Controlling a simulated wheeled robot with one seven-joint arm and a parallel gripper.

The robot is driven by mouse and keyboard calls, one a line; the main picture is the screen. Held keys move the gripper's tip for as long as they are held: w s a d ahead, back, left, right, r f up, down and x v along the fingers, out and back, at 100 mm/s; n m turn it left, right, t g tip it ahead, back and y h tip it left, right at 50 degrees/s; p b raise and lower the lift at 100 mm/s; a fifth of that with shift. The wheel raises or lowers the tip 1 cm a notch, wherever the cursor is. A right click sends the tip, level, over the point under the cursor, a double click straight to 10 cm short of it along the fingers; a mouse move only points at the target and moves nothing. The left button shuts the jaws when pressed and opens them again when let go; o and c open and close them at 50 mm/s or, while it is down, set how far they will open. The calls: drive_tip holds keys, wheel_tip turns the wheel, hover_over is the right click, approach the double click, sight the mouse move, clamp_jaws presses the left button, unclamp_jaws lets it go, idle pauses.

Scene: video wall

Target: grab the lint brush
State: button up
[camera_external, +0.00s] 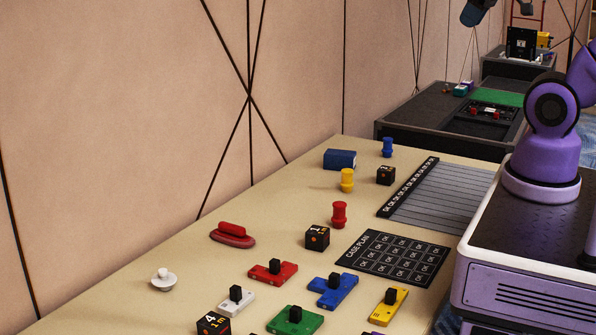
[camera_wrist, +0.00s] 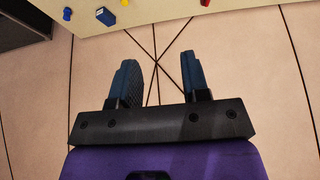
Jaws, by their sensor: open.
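The lint brush (camera_external: 232,236) looks like the red, long-based thing with a raised red handle. It lies on the beige table near the wall edge, left of the middle in the external view. A small red part at the top edge of the wrist view (camera_wrist: 205,2) is probably the same brush, mostly cut off. My gripper (camera_wrist: 163,85) is open and empty, its two dark blue fingers apart in front of the wall. In the external view a dark blue part of the gripper (camera_external: 476,11) shows at the top edge, high above and far from the brush.
Near the brush are a white knobbed piece (camera_external: 163,279), a black cube (camera_external: 317,237) and a red peg (camera_external: 339,214). Several coloured blocks with black knobs lie in front. A blue box (camera_external: 340,159) stands farther back. The wall (camera_external: 130,120) runs along the table's far edge.

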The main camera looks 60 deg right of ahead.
drive_tip(key=o, duration=0.9)
